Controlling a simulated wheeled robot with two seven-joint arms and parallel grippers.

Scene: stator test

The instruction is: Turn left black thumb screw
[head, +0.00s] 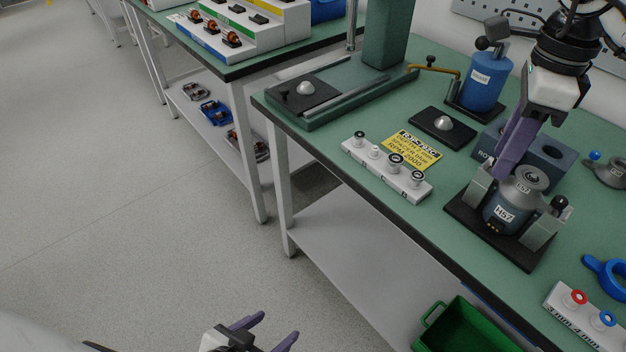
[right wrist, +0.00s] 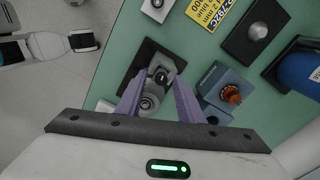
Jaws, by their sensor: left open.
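The grey stator housing (head: 506,207), labelled H57, sits upright in a black-based fixture (head: 520,258) with a metal clamp block on each side. The right black thumb screw (head: 559,203) shows on the right block. The left black thumb screw is hidden in the head view behind my right gripper (head: 500,172). In the right wrist view a dark knob, apparently this left screw (right wrist: 160,75), lies between the spread purple fingers of my right gripper (right wrist: 158,95); contact cannot be told. My left gripper (head: 268,332) is open and empty, low over the floor.
A white strip with several knobs (head: 386,171) and a yellow label (head: 412,150) lie left of the fixture. A blue-grey box (head: 550,153) stands close behind it. A blue bottle (head: 482,85) is further back.

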